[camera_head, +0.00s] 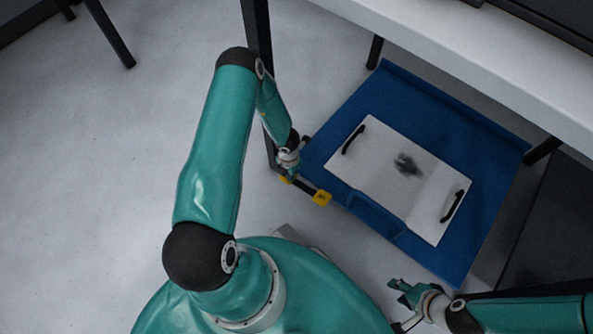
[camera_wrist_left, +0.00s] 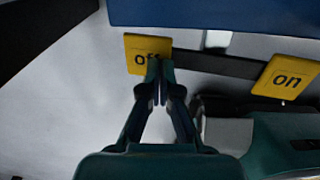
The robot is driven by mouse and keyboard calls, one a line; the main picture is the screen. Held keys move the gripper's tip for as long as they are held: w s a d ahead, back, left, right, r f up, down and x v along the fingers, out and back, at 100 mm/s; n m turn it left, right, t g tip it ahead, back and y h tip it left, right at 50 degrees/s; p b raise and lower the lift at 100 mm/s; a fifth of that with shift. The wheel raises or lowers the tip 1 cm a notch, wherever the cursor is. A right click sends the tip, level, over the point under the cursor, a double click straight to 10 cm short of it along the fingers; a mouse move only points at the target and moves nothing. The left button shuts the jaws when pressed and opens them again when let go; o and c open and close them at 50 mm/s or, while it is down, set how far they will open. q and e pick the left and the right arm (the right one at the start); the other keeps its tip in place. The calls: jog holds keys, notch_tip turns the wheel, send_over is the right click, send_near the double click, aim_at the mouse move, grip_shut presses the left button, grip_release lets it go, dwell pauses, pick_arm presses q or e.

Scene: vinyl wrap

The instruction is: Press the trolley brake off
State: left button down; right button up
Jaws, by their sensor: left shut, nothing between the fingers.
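The blue trolley (camera_head: 345,100) stands partly under a white table in the head view. Its brake is a dark bar with two yellow pads at the near left edge. The "off" pad (camera_wrist_left: 135,48) is upper centre in the left wrist view, and the "on" pad (camera_wrist_left: 287,77) is at the right; it also shows in the head view (camera_head: 322,198). My left gripper (camera_wrist_left: 160,68) is shut and empty, its fingertips overlapping the lower right of the "off" pad; contact cannot be told. My right gripper (camera_head: 403,292) is near the trolley's front corner, too small to judge.
A white panel (camera_head: 375,170) with two black handles and a dark smudge lies on the trolley. The white table (camera_head: 480,70) and its dark legs bound the back and right.

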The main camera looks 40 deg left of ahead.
pick_arm(q)
jog(key=shift+a+f, duration=0.1)
jog(key=shift+f, duration=0.25)
dwell(0.4)
jog(key=shift+s+a+r+p, duration=0.1)
jog(key=shift+a+r+p, duration=0.1)
jog(key=shift+r+p, duration=0.35)
jog(key=r+p, duration=0.1)
jog(key=r, duration=0.1)
jog(key=r+p, duration=0.2)
jog(key=shift+a+p, duration=0.3)
jog(key=shift+a, duration=0.1)
notch_tip(320, 180, up, 8)
jog(key=a+p, duration=0.2)
jog(key=p, duration=0.1)
jog(key=shift+r+p, duration=0.25)
jog(key=shift+p, duration=0.1)
